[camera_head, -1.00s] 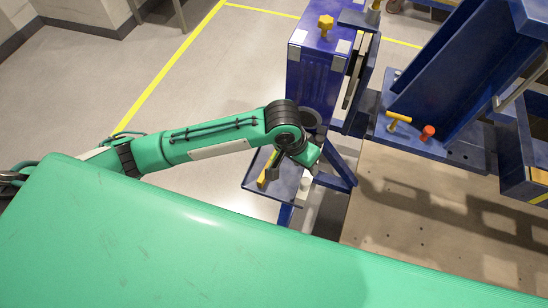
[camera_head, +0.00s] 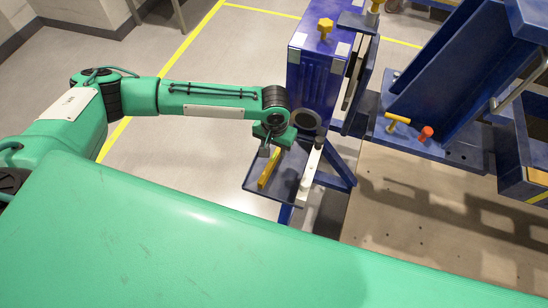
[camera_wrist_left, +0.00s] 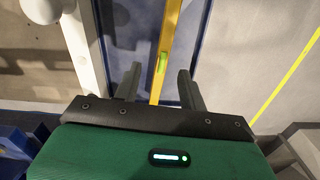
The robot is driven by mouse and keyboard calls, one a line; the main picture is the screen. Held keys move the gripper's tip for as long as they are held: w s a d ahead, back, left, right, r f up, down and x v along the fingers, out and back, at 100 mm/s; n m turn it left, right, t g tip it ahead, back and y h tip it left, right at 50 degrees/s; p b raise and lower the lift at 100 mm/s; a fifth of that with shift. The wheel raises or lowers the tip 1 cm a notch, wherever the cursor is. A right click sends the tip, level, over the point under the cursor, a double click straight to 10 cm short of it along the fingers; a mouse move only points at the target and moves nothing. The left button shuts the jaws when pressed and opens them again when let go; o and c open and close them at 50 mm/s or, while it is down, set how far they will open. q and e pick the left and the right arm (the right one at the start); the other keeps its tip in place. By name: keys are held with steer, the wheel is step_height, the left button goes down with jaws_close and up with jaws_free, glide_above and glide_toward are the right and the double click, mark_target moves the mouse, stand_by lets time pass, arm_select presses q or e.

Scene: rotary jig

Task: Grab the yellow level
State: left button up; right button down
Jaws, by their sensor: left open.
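The yellow level (camera_head: 269,170) lies on a dark blue tray (camera_head: 262,186) below the blue cabinet. In the left wrist view the level (camera_wrist_left: 168,35) is a long yellow bar with a green vial, and it runs up the picture between the two fingers. My left gripper (camera_head: 270,150) is above the far end of the level in the head view. In the left wrist view the gripper (camera_wrist_left: 158,85) is open, with its fingers on either side of the level and nothing held. I cannot tell the exact height gap. My right gripper is not in view.
The blue cabinet (camera_head: 318,85) with a yellow knob rises behind. A blue fixture with an orange-red knob (camera_head: 426,133) and a yellow handle (camera_head: 398,118) is at right.

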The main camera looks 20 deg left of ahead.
mark_target(274, 157)
arm_select(q)
step_height(274, 157, down, 2)
steer(key=shift+f, duration=0.2)
steer(key=f, duration=0.1)
steer(key=f+p, duration=0.1)
steer(key=f, duration=0.1)
steer(key=f+p, duration=0.1)
steer(key=shift+w+a+f, duration=0.2)
steer(key=shift+w+f, duration=0.1)
steer(key=shift+w, duration=0.05)
steer(key=shift+f, duration=0.3)
jaws_close()
